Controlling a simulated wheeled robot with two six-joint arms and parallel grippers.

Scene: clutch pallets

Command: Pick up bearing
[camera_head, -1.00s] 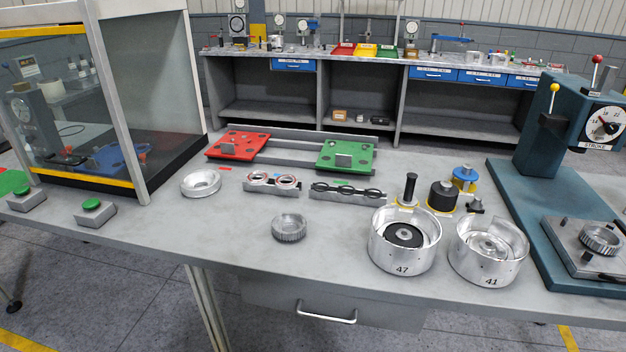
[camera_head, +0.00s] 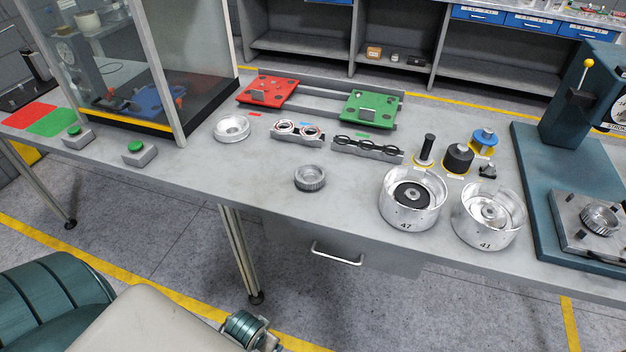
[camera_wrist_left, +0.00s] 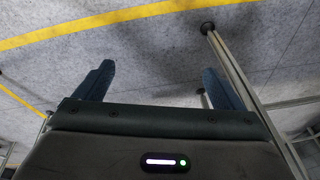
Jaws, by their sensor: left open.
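A small grey holder (camera_head: 298,134) on the bench holds two ring-shaped parts that look like bearings (camera_head: 285,127), with pale faces and some red. A second holder (camera_head: 367,150) to its right carries several black rings. A ribbed metal ring (camera_head: 310,177) lies nearer the front edge, and a smooth silver ring (camera_head: 232,128) lies to the left. My left gripper (camera_wrist_left: 158,85) is open and empty in the left wrist view, with its fingers over floor. In the head view, my left arm is low at the left, in front of the bench. My right gripper is not in view.
Two silver housings, 47 (camera_head: 412,203) and 41 (camera_head: 488,218), stand at the right beside a teal press (camera_head: 552,190). Red (camera_head: 268,90) and green (camera_head: 370,107) plates lie behind the holders. A glass-sided cabinet (camera_head: 210,60) is at the left. The bench's front-left surface is mostly clear.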

